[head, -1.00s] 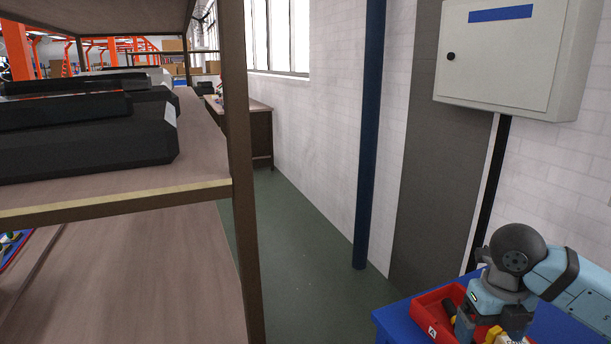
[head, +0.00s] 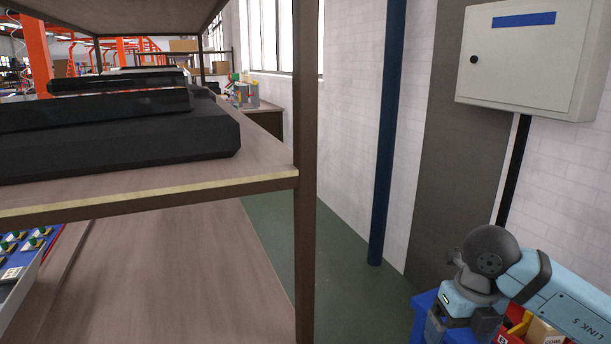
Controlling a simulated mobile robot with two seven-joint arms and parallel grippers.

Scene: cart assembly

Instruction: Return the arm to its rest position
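My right arm comes in from the lower right in the head view, bent at a dark round joint. Its gripper lies at or below the bottom edge, and its fingers do not show. My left arm and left gripper are not in view. Below my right arm, a blue table (head: 425,300) holds a red bin (head: 519,322) with a small light-coloured box (head: 545,334) by it. The arm hides part of the table and bin.
A wooden shelf rack (head: 170,187) with a brown post (head: 305,150) fills the left, carrying black cases (head: 120,140). A blue tray (head: 25,250) sits on its lower level. A blue pole (head: 388,140) and grey wall cabinet (head: 525,55) stand right. Green floor (head: 345,240) is clear between.

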